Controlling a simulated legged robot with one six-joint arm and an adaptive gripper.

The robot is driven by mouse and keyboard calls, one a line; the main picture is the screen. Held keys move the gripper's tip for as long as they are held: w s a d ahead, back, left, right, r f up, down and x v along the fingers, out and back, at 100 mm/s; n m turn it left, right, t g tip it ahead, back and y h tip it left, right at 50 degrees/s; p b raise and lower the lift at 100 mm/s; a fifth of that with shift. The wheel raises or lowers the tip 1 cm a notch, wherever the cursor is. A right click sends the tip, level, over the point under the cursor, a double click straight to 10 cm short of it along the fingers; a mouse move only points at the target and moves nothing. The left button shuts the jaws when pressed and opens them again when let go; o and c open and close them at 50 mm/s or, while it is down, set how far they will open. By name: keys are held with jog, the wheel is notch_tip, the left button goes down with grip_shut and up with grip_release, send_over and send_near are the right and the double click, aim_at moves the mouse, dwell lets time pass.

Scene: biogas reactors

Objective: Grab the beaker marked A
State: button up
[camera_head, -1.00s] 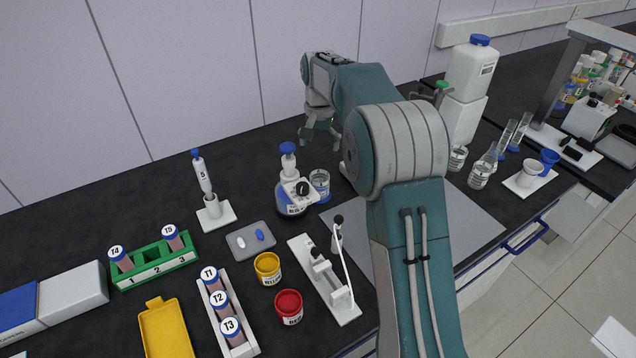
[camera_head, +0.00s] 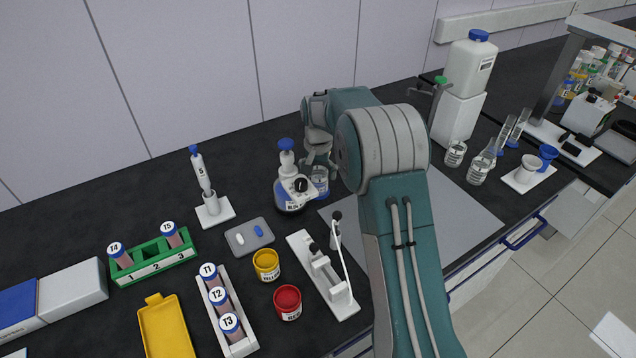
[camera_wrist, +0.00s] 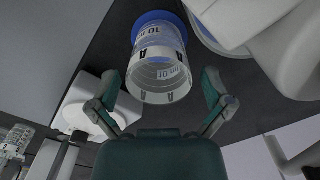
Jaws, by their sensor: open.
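In the head view the beaker (camera_head: 320,184) stands on the black bench, right of the blue-capped dispenser bottle. My gripper (camera_head: 320,164) is open just above and around its top. The arm partly hides the fingers there.
The blue-capped dispenser bottle (camera_head: 291,187) stands very close to the beaker's left. A white stand with a lever (camera_head: 325,275) is in front. A grey mat (camera_head: 455,225) lies to the right. Yellow (camera_head: 266,264) and red (camera_head: 288,302) jars stand nearer.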

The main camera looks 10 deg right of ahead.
jog(key=c, duration=1.2)
jog(key=shift+c, duration=0.2)
